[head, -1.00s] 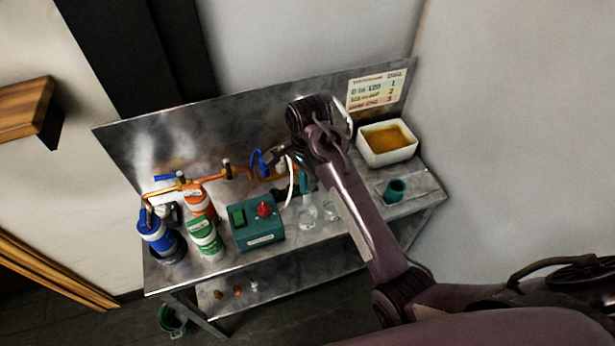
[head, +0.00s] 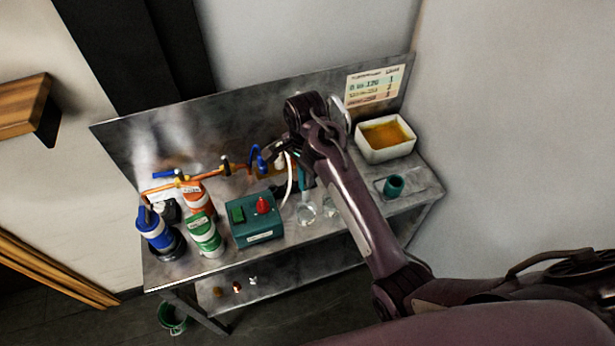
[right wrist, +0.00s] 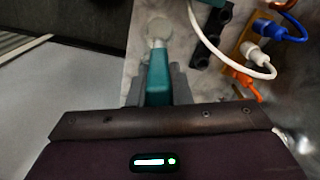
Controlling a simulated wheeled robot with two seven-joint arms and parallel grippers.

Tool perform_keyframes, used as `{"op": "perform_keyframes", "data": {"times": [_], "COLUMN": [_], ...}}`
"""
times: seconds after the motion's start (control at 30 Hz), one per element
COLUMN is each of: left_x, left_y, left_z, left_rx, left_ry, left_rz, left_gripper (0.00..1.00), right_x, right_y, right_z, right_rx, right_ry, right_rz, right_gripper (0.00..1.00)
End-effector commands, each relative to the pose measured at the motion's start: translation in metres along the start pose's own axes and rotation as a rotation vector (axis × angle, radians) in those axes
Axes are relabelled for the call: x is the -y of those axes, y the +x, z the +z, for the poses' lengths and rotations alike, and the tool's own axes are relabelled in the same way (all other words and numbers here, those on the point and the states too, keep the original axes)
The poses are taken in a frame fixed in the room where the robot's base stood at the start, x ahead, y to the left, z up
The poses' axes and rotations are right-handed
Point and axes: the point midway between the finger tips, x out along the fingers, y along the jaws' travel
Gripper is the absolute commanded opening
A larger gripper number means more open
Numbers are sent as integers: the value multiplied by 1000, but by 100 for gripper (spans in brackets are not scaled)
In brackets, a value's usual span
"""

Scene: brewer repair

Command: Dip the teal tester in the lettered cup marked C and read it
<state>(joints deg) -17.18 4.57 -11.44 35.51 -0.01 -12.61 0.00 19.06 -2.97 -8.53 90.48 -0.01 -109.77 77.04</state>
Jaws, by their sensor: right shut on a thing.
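My right gripper (right wrist: 158,88) is shut on the teal tester (right wrist: 158,72), which points away from the wrist. The tester's far end meets a pale round shape (right wrist: 159,28) in the right wrist view; I cannot tell whether it is inside a cup. In the head view, part of the teal tester (head: 302,172) shows beside my right arm, above a clear glass cup (head: 306,212). A second clear cup (head: 329,207) is partly hidden by the arm. No letter is readable on either cup. My left gripper is out of view.
A teal box with a red knob (head: 257,222) stands left of the cups, beside green, orange and blue canisters. A white tub of amber liquid (head: 385,140) and a teal holder (head: 393,186) are on the right. A printed chart (head: 375,85) hangs behind.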

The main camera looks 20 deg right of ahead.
Motion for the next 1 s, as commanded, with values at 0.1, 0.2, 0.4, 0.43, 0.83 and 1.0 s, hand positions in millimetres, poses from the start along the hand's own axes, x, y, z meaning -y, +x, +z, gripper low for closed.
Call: {"op": "perform_keyframes", "data": {"times": [0.1, 0.2, 0.4, 0.43, 0.83, 1.0], "left_x": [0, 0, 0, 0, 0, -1], "left_y": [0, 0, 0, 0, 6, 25], "left_z": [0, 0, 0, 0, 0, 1], "left_rx": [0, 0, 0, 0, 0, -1], "left_ry": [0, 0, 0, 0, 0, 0], "left_rz": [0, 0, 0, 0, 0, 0], "left_gripper": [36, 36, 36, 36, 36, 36], "right_x": [0, 0, 0, 0, -4, -2], "right_y": [0, 0, 0, 0, 5, 6], "right_z": [0, 0, 0, 0, 0, -1], "right_rx": [0, 0, 0, 0, -100, -187], "right_ry": [0, 0, 0, 0, -1, -3], "right_rz": [0, 0, 0, 0, -238, -451], "right_gripper": [0, 0, 0, 0, 0, 0]}}
